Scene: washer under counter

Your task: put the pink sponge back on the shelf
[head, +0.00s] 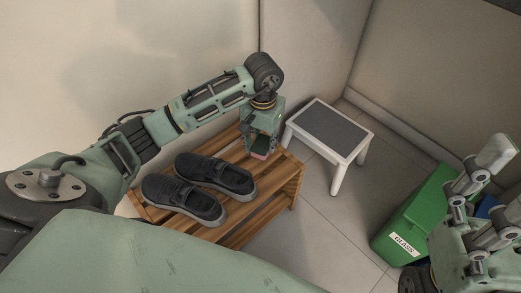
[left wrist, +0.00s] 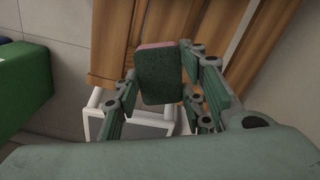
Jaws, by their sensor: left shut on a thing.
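The pink sponge, which has a dark green face, is between the fingers of my left gripper (head: 262,146). In the left wrist view the sponge (left wrist: 162,76) shows its dark green side, with a thin pink edge at the top. The left gripper (left wrist: 162,88) is shut on it. The shelf (head: 285,182) is a low wooden slatted rack. The gripper points down over its right end, with the sponge low over the slats; I cannot tell whether it touches them. My right gripper (head: 497,190) is at the right edge with its fingers apart and empty.
Two dark shoes (head: 213,172) stand on the left and middle of the shelf. A white stool (head: 336,176) with a grey top is close behind its right end. A green bin (head: 415,215) labelled GLASS stands at the right. Walls close off the back.

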